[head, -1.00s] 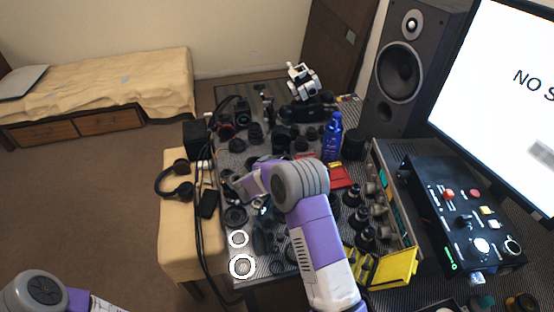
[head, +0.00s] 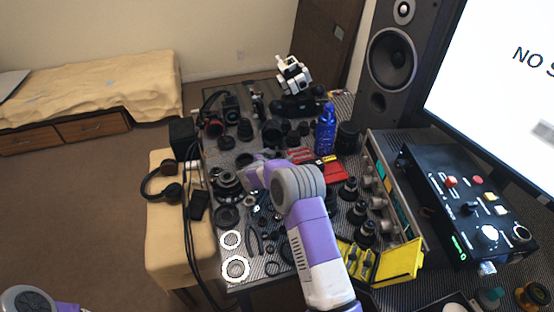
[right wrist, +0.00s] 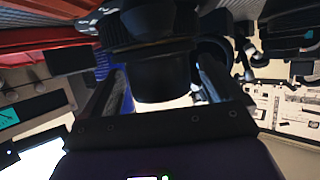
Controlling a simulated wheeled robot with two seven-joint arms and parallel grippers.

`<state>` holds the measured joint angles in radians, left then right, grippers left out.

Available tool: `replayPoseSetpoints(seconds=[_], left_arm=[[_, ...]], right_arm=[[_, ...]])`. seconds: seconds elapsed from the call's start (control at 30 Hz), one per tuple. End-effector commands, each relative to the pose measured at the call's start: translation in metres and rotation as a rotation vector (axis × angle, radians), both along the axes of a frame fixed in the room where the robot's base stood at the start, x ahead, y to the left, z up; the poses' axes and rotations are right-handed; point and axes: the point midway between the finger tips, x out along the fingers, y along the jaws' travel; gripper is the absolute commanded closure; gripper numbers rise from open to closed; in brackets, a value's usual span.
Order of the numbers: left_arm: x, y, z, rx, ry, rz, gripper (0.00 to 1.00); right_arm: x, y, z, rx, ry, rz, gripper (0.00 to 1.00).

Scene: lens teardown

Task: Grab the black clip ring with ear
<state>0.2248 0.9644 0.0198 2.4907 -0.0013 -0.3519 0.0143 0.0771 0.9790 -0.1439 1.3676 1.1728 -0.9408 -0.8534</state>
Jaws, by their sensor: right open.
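Several small dark rings lie on the front part of the dark table, one of them a thin black ring (head: 272,268); I cannot tell which has an ear. A larger dark ring-shaped part (head: 227,216) lies farther left. My right gripper (head: 250,168) is over the middle of the table, partly hidden by my arm. In the right wrist view its two fingers (right wrist: 160,88) are spread apart. A black, lens-like cylinder (right wrist: 157,50) shows between and beyond them; I cannot tell whether they touch it. My left gripper is out of view.
Two white rings (head: 236,268) lie at the front left. A blue bottle (head: 325,132) stands behind my right arm, near a red tray (head: 333,172). Upright black lenses (head: 357,212) and a yellow case (head: 398,266) are to the right. Lenses and cameras crowd the back.

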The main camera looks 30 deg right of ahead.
Motion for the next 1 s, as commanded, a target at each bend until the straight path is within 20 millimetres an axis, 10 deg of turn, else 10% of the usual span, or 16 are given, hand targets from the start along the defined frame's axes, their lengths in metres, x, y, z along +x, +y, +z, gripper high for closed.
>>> replayPoseSetpoints(seconds=[0.2, 0.57, 1.0], left_arm=[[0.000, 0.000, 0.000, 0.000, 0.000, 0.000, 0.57], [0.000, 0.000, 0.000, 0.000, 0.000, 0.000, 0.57], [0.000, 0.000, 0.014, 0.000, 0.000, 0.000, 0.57]], right_arm=[[0.001, 0.000, 0.001, 0.000, 0.000, 0.001, 0.07], [0.000, 0.000, 0.001, 0.001, -0.001, 0.001, 0.62], [0.001, 0.000, 0.033, 0.000, -0.004, 0.001, 0.62]])
